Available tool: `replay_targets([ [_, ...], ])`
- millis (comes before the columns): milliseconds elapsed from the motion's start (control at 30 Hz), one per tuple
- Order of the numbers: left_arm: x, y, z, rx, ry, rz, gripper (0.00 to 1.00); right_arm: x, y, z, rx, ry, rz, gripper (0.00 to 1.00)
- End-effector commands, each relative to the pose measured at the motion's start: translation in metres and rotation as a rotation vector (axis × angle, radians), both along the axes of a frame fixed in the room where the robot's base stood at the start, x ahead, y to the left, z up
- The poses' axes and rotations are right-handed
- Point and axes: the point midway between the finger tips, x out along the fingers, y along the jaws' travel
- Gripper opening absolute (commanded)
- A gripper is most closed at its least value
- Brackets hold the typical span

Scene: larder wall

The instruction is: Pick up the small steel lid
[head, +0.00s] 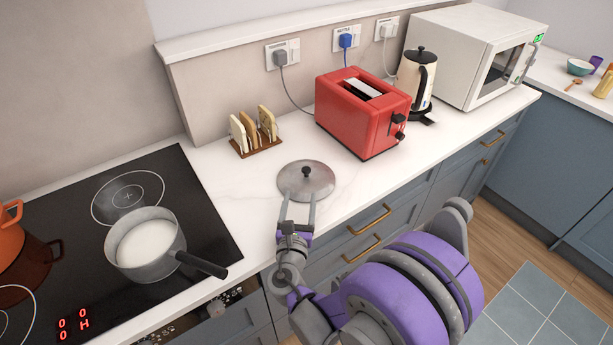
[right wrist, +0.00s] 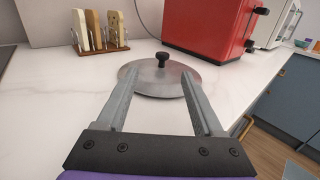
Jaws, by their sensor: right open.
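The small steel lid (head: 306,182) lies flat on the white counter, knob up, between the hob and the red toaster. Its black knob (right wrist: 162,59) shows in the right wrist view, beyond my fingertips. My right gripper (head: 299,197) is open, its two fingers at the near edge of the lid. In the right wrist view the gripper (right wrist: 158,82) has one finger on each side, with the knob ahead between them. I cannot tell whether the fingers touch the lid. My left gripper is not in view.
A toast rack (head: 256,146) stands behind the lid and a red toaster (head: 360,115) behind right. A saucepan (head: 146,252) of white liquid sits on the black hob (head: 195,205) at left. A kettle (head: 415,82) and microwave (head: 465,60) stand farther right.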

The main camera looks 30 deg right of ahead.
Motion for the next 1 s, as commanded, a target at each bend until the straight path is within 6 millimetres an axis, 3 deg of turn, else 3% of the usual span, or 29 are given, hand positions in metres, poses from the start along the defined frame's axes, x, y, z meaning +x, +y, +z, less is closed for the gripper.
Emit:
replay_targets([
  [200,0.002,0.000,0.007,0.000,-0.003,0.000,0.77,0.029,-0.021,0.001,0.002,-0.001,-0.003,0.69],
  [467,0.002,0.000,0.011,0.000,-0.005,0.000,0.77,0.041,-0.032,0.001,0.002,-0.001,-0.002,0.69],
  [733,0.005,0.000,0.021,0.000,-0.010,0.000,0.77,0.070,-0.057,0.001,0.002,-0.002,-0.003,0.69],
  [1000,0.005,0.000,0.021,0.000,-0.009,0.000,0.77,0.074,-0.060,0.000,0.004,-0.002,-0.001,0.69],
])
